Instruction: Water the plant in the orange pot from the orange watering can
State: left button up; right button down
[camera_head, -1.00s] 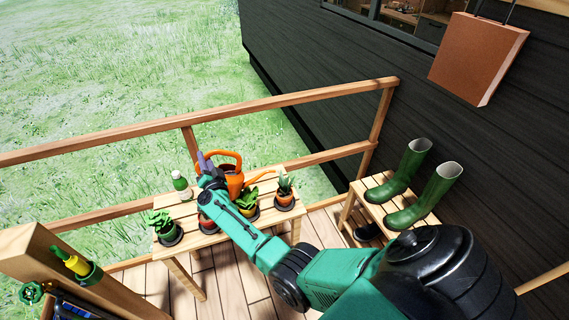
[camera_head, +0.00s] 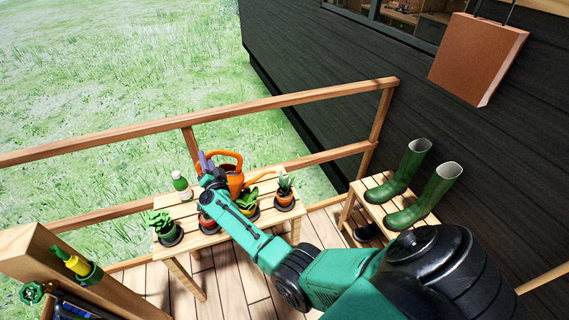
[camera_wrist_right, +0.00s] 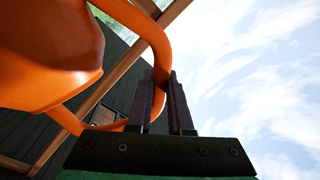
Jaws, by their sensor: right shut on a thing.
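The orange watering can (camera_head: 236,184) is at the back of the slatted plant table, upright, with its spout toward the right. My right gripper (camera_head: 204,160) is shut on its handle; in the right wrist view, the fingers (camera_wrist_right: 164,90) close on the orange handle loop, with the can's body (camera_wrist_right: 45,55) to the left. I cannot tell if the can touches the table. A spiky plant in an orange-brown pot (camera_head: 285,200) stands at the table's right end, near the spout. Another reddish-orange pot (camera_head: 206,224) is partly hidden by my right arm. My left gripper is out of view.
A wooden railing (camera_head: 240,107) runs behind. Green boots (camera_head: 424,200) stand on a bench at right.

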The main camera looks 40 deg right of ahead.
jog(key=shift+r, duration=0.2)
jog(key=w+a+f+n+b, duration=0.3)
jog(key=a+n, duration=0.2)
jog(key=a, duration=0.1)
jog(key=shift+w+a+f+g+b, duration=0.2)
jog(key=shift+f+g+b, duration=0.1)
jog(key=shift+g, duration=0.1)
jog(key=shift+s, duration=0.15)
